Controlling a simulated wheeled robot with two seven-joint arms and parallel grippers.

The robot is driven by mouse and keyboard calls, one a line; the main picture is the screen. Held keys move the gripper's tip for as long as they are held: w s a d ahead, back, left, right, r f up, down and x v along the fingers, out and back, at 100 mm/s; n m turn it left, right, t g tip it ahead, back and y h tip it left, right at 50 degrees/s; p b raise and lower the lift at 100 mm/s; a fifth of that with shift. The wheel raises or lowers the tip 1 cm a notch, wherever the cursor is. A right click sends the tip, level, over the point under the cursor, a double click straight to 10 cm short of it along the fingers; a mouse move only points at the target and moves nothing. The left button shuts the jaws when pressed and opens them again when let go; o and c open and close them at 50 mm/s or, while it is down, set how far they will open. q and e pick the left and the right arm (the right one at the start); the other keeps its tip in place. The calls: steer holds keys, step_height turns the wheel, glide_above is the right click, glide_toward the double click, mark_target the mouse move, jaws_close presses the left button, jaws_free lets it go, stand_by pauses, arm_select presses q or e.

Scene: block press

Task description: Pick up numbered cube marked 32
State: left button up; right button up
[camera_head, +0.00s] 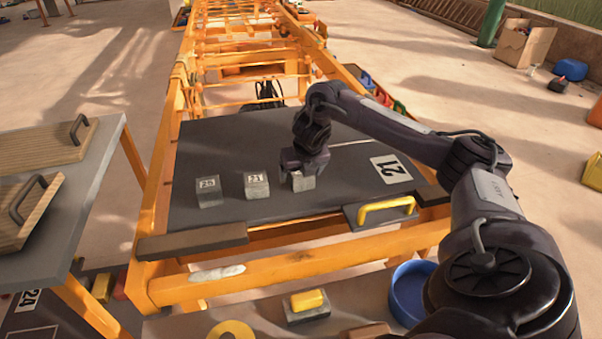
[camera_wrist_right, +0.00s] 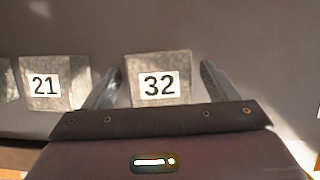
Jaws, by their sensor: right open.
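The cube marked 32 (camera_wrist_right: 158,62) is a grey metal block with a white label. In the right wrist view it lies between the two open fingers of my right gripper (camera_wrist_right: 158,88), with a gap on each side. In the head view the cube (camera_head: 303,182) is partly hidden by my right gripper (camera_head: 297,170), which points down over it. The cube marked 21 (camera_head: 257,186) sits to its left, also in the right wrist view (camera_wrist_right: 52,90). The cube marked 25 (camera_head: 210,192) is farther left. My left gripper is not in view.
The cubes stand in a row on a dark plate (camera_head: 235,145) in an orange frame. A yellow-handled panel (camera_head: 381,213) is at its front right. A grey table (camera_head: 90,180) with wooden boards stands left.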

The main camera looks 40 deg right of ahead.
steer(key=shift+c, duration=0.4)
steer(key=c, duration=1.2)
steer(key=shift+c, duration=0.3)
steer(key=shift+r, duration=0.15)
